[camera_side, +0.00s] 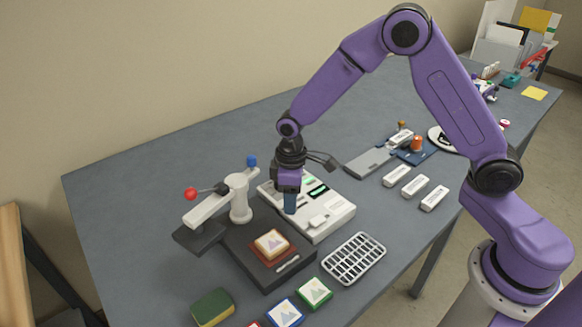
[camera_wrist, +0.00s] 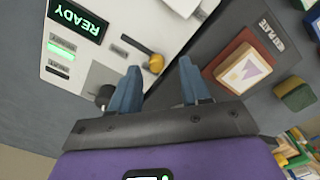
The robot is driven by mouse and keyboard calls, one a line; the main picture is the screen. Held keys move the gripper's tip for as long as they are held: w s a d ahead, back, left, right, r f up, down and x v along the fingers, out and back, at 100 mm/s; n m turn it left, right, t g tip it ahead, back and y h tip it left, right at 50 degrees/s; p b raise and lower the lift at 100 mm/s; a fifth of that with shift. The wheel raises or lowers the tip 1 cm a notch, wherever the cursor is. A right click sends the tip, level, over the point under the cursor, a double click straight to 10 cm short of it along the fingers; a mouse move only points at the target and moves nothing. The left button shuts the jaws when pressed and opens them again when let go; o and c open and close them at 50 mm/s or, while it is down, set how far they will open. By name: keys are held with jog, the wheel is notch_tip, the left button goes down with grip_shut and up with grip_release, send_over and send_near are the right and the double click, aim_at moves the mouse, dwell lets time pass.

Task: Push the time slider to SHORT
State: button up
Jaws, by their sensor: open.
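The white control box (camera_side: 330,214) stands mid-table; in the wrist view its panel (camera_wrist: 100,10) carries a READY display and a dark slot (camera_wrist: 136,44). A yellow-orange knob (camera_wrist: 156,63), apparently the time slider, sits at the slot's lower-right end. I cannot read a SHORT mark. My gripper (camera_side: 290,211) points down over the box's left part. In the wrist view my gripper (camera_wrist: 159,63) is open, its blue fingers on either side of the knob in the picture. Whether they touch it, and their height above the panel, I cannot tell.
A dark press base with a white post and red-ball lever (camera_side: 191,194) stands close left of the box. A picture tile (camera_side: 272,242) lies on the base. A wire rack (camera_side: 354,258) is in front. A dark round knob (camera_wrist: 105,95) is beside one finger. White blocks (camera_side: 396,176) lie right.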

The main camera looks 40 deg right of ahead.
notch_tip(320, 180, up, 16)
jog(key=shift+r, duration=0.25)
dwell(0.4)
jog(key=s+d+f+n, duration=0.1)
jog(key=s+d, duration=0.2)
jog(key=s, duration=0.6)
jog(key=s+d+n, duration=0.1)
jog(key=s+d, duration=0.1)
jog(key=s, duration=0.8)
jog(key=s+d+f+n, duration=0.1)
jog(key=s+d, duration=0.2)
jog(key=s, duration=0.7)
jog(key=shift+d+f+n, duration=0.3)
jog(key=shift+d, duration=0.05)
